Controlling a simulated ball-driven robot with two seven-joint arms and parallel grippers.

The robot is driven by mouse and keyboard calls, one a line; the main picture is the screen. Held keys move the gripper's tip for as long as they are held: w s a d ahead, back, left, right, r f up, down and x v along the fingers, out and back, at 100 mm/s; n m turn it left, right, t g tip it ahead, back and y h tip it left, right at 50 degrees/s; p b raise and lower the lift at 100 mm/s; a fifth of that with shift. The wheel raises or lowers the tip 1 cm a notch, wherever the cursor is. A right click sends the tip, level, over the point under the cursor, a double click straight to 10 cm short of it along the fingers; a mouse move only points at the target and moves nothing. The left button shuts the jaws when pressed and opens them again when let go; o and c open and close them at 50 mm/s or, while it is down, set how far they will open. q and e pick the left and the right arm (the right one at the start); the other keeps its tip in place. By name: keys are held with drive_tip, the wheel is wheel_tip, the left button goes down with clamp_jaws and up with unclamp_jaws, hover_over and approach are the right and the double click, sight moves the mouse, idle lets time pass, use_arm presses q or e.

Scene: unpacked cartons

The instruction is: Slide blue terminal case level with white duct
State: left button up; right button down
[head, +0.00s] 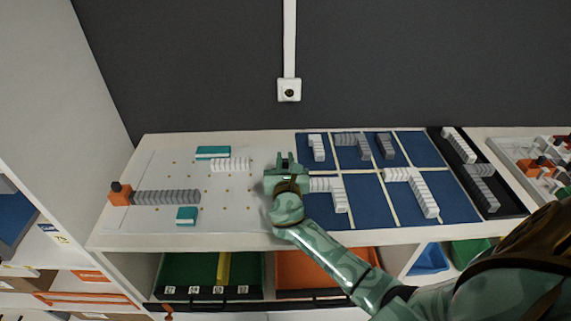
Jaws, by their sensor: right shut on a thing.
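Two teal-blue blocks that look like terminal cases lie on the white perforated panel: one (213,152) at the back, one (187,216) nearer the front. A white ribbed duct (231,164) lies just in front of the back case, its left end near the case's middle and its right end reaching past it. A grey ribbed duct (167,197) lies left of centre, next to an orange block (120,194). My right gripper (286,158) is at the panel's right edge, right of the white duct and apart from it. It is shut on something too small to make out. My left gripper is out of view.
A blue board (447,208) divided by pale strips holds white and grey ribbed pieces right of my gripper. A black tray (508,205) and a pale tray of parts (517,167) stand farther right. Bins sit below.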

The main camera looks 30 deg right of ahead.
drive_tip(key=x, duration=0.4)
drive_tip(key=shift+w+d+b, duration=0.2)
drive_tip(key=shift+w+b, duration=0.15)
drive_tip(key=c, duration=1.4)
unclamp_jaws()
drive_tip(key=shift+o, duration=0.2)
drive_tip(key=shift+s, duration=0.1)
drive_tip(key=p+v, duration=0.2)
drive_tip(key=v, duration=1.4)
drive_tip(key=shift+s+a+f, duration=0.1)
drive_tip(key=shift+a, duration=0.05)
